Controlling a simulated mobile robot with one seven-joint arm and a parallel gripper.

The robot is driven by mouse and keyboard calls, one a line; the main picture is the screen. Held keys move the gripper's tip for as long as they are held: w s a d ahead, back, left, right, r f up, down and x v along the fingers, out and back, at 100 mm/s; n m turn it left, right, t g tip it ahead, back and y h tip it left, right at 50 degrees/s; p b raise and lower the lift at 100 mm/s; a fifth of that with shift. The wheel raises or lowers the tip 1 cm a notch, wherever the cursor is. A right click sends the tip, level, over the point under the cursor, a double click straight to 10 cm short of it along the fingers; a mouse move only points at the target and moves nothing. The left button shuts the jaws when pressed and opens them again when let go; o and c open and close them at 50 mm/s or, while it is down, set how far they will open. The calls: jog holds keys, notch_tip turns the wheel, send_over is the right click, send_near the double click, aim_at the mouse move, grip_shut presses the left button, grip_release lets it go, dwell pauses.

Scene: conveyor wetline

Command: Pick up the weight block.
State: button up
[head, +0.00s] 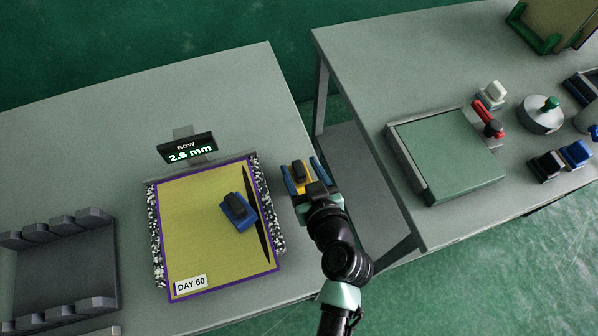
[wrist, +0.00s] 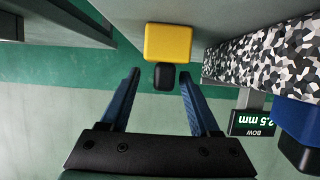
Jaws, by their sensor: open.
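A yellow weight block (head: 304,188) with a black knob sits on the left table, just right of the framed yellow panel. In the wrist view the yellow block (wrist: 168,42) is straight ahead, its black knob (wrist: 164,77) facing me. My gripper (head: 305,176) is open, with its blue fingers either side of the block in the head view. In the wrist view my gripper's fingertips (wrist: 159,77) flank the knob, with gaps on both sides. A blue weight block (head: 236,216) with a dark knob lies on the panel; its edge also shows in the wrist view (wrist: 298,120).
The yellow panel (head: 190,235) has a purple frame and speckled side rails. A display (head: 188,150) reading "BOW 2.5 mm" stands behind it. A dark slotted rack (head: 60,265) is at left. The right table holds a green-topped platform (head: 450,155) and several other blocks. A gap separates the tables.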

aim_at(296, 162)
jog(key=shift+p+x, duration=0.3)
jog(key=shift+x, duration=1.6)
jog(key=shift+a, duration=0.15)
grip_shut()
jog(key=shift+r, duration=0.2)
